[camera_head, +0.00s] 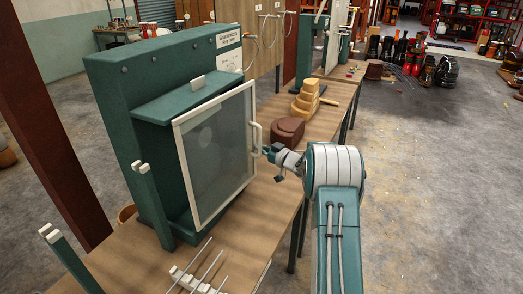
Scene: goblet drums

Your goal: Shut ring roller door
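The ring roller (126,88) is a green machine standing on a wooden bench, with a shelf-like hood on its front. Its door (215,152) is a pale frame around a see-through panel, standing upright in front of the green body below the hood. A pale bar handle (257,136) is on the door's right edge. I cannot tell how wide any gap is between the door and the body. My gripper (268,151) is right beside the handle, at its lower part. It is too small here to tell whether it touches the handle or whether its fingers are closed.
The wooden bench (318,122) runs back to the right. A brown block (287,131) and a stepped tan wooden piece (306,101) stand behind my gripper. Thin metal rods on a pale rack (195,280) are at the front. Concrete floor (430,190) is open on the right.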

